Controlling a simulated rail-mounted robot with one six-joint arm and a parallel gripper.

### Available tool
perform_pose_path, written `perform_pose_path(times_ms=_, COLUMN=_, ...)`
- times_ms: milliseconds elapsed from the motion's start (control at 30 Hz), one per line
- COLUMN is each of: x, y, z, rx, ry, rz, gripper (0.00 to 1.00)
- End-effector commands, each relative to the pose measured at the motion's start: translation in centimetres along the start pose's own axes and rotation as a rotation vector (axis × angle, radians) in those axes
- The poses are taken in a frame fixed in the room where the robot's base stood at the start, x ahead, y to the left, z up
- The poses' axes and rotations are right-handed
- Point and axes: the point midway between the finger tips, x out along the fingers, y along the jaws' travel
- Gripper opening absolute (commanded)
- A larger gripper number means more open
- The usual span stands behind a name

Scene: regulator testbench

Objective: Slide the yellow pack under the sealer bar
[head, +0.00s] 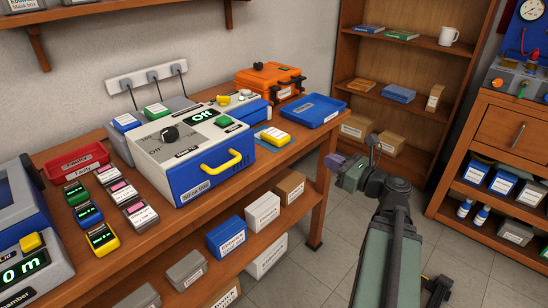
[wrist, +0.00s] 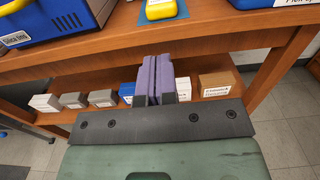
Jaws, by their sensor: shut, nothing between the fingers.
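A yellow pack (head: 276,137) with a grey top lies on a blue mat (head: 262,132) near the table's front edge, right of the big blue and white box with a yellow handle. It also shows at the top of the wrist view (wrist: 160,10). A blue and white unit (head: 252,108) with a yellow knob stands just behind the pack; I cannot tell whether its bar is the sealer bar. My gripper (head: 337,161) is off the table's front edge, right of the pack and apart from it. Its purple fingers (wrist: 157,66) are shut together and empty.
The blue and white box (head: 200,150) with its yellow handle (head: 222,161) stands left of the pack. A blue tray (head: 312,110) lies to its right, and an orange case (head: 270,80) behind. A lower shelf (head: 245,225) holds several boxes.

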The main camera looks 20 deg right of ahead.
Motion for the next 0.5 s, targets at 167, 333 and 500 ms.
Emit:
perform_pose_path(times_ms=167, x=0.2, y=0.1, z=0.0, rx=0.019, ry=0.002, rz=0.003, gripper=0.00)
perform_pose_path(times_ms=333, x=2.2, y=0.1, z=-0.1, rx=0.017, ry=0.003, rz=0.006, gripper=0.00)
perform_pose_path(times_ms=500, x=5.9, y=0.1, z=-0.1, rx=0.016, ry=0.004, rz=0.008, gripper=0.00)
